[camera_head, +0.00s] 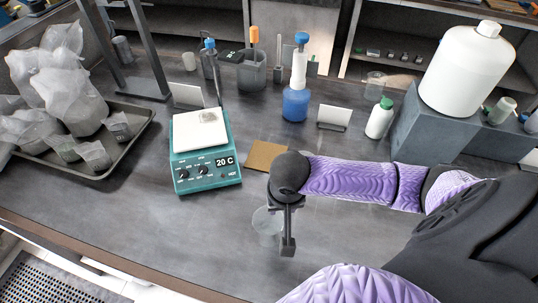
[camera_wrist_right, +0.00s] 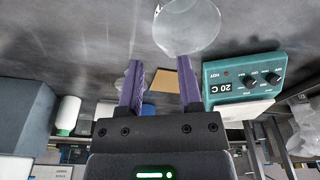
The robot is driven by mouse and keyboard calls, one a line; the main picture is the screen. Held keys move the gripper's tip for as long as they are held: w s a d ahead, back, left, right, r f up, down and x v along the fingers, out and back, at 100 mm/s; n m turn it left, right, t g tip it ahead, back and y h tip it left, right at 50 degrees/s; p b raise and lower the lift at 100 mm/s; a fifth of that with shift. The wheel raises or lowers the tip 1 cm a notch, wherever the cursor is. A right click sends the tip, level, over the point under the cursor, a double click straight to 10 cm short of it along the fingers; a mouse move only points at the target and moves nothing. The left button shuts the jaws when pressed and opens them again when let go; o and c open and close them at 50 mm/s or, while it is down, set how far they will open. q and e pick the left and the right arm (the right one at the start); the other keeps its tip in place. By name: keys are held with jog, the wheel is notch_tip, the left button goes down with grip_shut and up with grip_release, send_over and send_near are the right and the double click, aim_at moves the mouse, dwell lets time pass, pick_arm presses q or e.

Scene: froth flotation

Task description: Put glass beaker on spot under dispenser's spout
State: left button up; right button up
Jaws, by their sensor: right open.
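The clear glass beaker (camera_head: 267,226) stands on the dark bench, partly behind my right gripper (camera_head: 287,243) in the head view. In the wrist view the beaker (camera_wrist_right: 187,27) lies beyond the fingertips, towards the right finger. My right gripper (camera_wrist_right: 159,75) is open, with nothing between its fingers. A blue bottle with a white, blue-capped top (camera_head: 296,95), seemingly the dispenser, stands at the back. A flat brown square (camera_head: 266,155) lies on the bench in front of it, possibly the spot; it also shows in the wrist view (camera_wrist_right: 165,82). My left gripper is not in view.
A teal hotplate (camera_head: 207,172) reading 20 C stands left of the brown square. A tray (camera_head: 130,150) with bagged samples is at the far left. A white jug (camera_head: 466,70) on a grey block and a small green-capped bottle (camera_head: 380,119) are at right.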

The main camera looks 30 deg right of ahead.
aim_at(281, 222)
jog(key=f+b, duration=0.1)
jog(key=f, duration=0.2)
jog(key=f+b, duration=0.1)
jog(key=f, duration=0.2)
jog(key=f+b, duration=0.1)
jog(key=f, duration=0.2)
jog(key=shift+w+d+f, duration=0.2)
jog(key=shift+w+f, duration=0.05)
jog(key=shift+w, duration=0.05)
jog(key=shift+c, duration=0.4)
grip_shut()
